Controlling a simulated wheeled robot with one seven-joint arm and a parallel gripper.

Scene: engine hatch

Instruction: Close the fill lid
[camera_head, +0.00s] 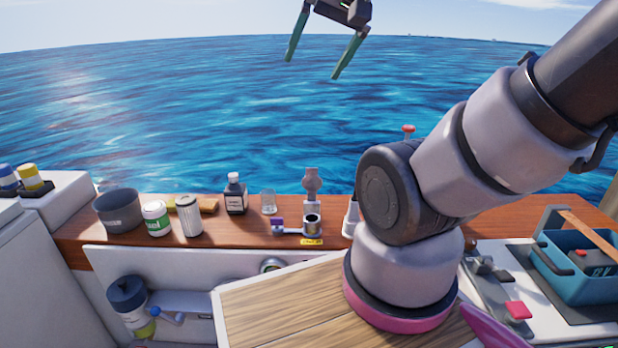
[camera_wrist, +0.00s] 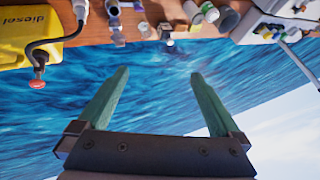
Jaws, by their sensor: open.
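A yellow label (camera_head: 312,242) is at the front of the neck. In the wrist view, which is upside down, the raised lid (camera_wrist: 118,40) shows small near the top. My gripper (camera_head: 313,65) is high above the ledge, over the sea in the head view, well apart from the lid. Its green fingers (camera_wrist: 159,73) are spread with nothing between them.
A glass (camera_head: 268,202), dark bottle (camera_head: 235,196), white can (camera_head: 189,216), green-labelled jar (camera_head: 156,218) and grey pot (camera_head: 118,209) stand left of the filler. A yellow diesel can (camera_wrist: 30,35) is in the wrist view. A blue toolbox (camera_head: 575,268) is at right.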

